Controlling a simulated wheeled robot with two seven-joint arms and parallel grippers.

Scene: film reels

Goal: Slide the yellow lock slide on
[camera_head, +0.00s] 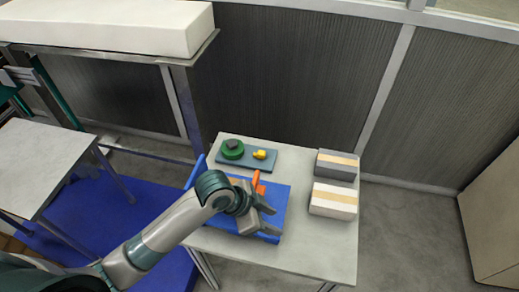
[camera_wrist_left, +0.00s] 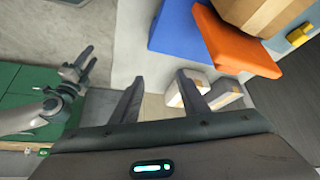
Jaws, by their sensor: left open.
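The yellow lock slide (camera_head: 259,154) sits on the right part of a blue-grey plate (camera_head: 245,166) at the back of the table. A green round reel (camera_head: 229,154) with a dark top piece lies to its left on the plate. My left gripper (camera_head: 277,220) is open and empty over the blue tray, nearer than the plate and apart from the slide. In the left wrist view its spread fingers (camera_wrist_left: 160,77) have nothing between them, and the yellow slide (camera_wrist_left: 299,36) shows at the upper right. My right gripper (camera_wrist_left: 88,62) appears open at the left of that view.
An orange piece (camera_head: 257,182) stands in the blue tray (camera_head: 275,195), close to my left gripper. Two banded boxes, one grey (camera_head: 335,170) and one white (camera_head: 330,207), stand on the table's right. The front right of the table (camera_head: 325,250) is clear.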

